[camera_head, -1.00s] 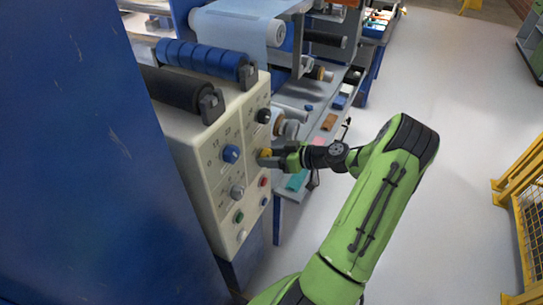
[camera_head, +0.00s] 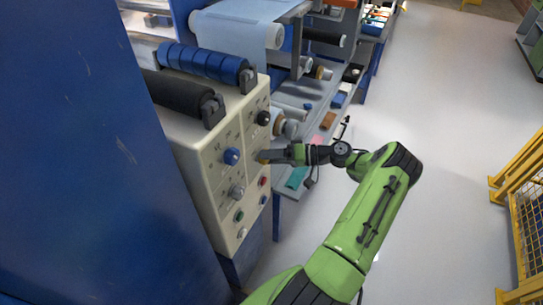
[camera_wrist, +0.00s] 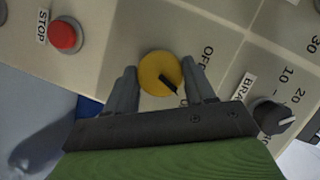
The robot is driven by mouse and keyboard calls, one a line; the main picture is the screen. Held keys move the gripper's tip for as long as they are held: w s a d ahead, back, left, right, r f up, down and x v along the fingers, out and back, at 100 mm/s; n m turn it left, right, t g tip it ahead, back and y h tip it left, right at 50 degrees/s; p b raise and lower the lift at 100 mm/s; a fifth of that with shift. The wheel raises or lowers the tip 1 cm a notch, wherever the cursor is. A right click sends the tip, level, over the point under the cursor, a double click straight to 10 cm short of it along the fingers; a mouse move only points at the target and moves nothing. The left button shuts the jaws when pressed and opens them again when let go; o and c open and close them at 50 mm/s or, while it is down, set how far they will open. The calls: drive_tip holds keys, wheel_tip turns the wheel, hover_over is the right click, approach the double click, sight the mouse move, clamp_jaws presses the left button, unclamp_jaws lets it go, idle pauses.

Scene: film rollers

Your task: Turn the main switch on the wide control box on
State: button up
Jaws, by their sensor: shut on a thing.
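The wide control box (camera_head: 207,190) is cream, with several knobs and buttons on its sloping front. Its yellow round knob (camera_wrist: 158,72) has a black pointer mark and sits beside an OFF label in the wrist view; I take it to be the main switch. The mark points down and right in that view. My gripper (camera_head: 268,157) reaches the panel from the right, with one finger on each side of the yellow knob, shut on it. In the head view the gripper hides most of the knob.
A red STOP button (camera_wrist: 63,35) and a dark brake knob (camera_wrist: 268,117) flank the yellow knob. A blue knob (camera_head: 231,156) is left of my gripper in the head view. Blue and black rollers top the box. Yellow fencing (camera_head: 520,200) stands at right; the floor between is clear.

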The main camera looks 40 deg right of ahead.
drive_tip(key=shift+f+m+y, duration=0.1)
drive_tip(key=shift+m+y, duration=0.3)
drive_tip(key=shift+m, duration=0.6)
drive_tip(key=shift+d, duration=0.1)
drive_tip(key=o, duration=1)
drive_tip(key=shift+o, duration=0.2)
drive_tip(key=b+v, duration=0.1)
drive_tip(key=v, duration=1.4)
drive_tip(key=shift+s+d+f, duration=0.25)
drive_tip(key=shift+s+f, duration=0.05)
drive_tip(key=shift+s, duration=0.05)
